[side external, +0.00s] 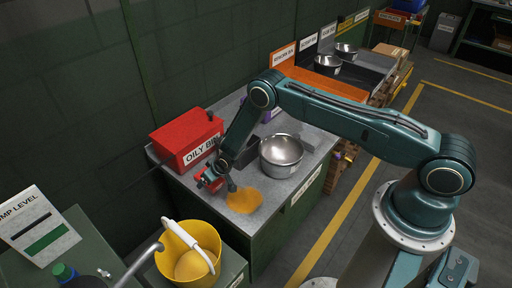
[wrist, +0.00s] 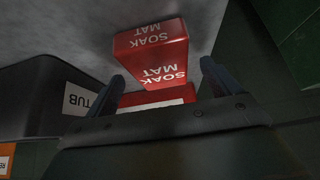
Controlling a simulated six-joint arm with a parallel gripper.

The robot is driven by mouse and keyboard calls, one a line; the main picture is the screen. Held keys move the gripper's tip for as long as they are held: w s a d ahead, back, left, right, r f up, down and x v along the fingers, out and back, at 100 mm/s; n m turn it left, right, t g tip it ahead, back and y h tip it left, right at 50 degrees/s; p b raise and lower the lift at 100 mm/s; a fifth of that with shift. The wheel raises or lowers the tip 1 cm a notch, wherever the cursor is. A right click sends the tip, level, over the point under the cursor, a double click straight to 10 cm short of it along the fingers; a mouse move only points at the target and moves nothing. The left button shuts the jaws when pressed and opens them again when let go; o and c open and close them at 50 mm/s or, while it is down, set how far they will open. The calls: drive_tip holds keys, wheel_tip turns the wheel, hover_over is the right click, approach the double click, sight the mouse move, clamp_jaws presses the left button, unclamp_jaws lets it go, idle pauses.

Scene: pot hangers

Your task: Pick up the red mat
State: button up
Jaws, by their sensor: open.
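Red blocks lettered "SOAK MAT" show in the wrist view: one red mat (wrist: 150,44) stands out ahead of my fingers, and another red part (wrist: 155,97) shows lower, between them. I cannot tell whether these are separate mats. In the side view a small red mat (side external: 208,181) is at the counter's front left edge, partly hidden by my gripper. My gripper (wrist: 162,88) is open, its two dark fingers apart on either side of the lower red part. No grip on it shows.
A red bin labelled "OILY BIN" (side external: 187,141) stands behind my gripper. A dark tub (wrist: 65,95) is close at left in the wrist view. A metal bowl (side external: 281,155) and an orange-yellow spill (side external: 244,200) are on the grey counter. A yellow bucket (side external: 188,258) stands in front.

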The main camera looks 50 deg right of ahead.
drive_tip(key=shift+x, duration=0.75)
drive_tip(key=c, duration=1.1)
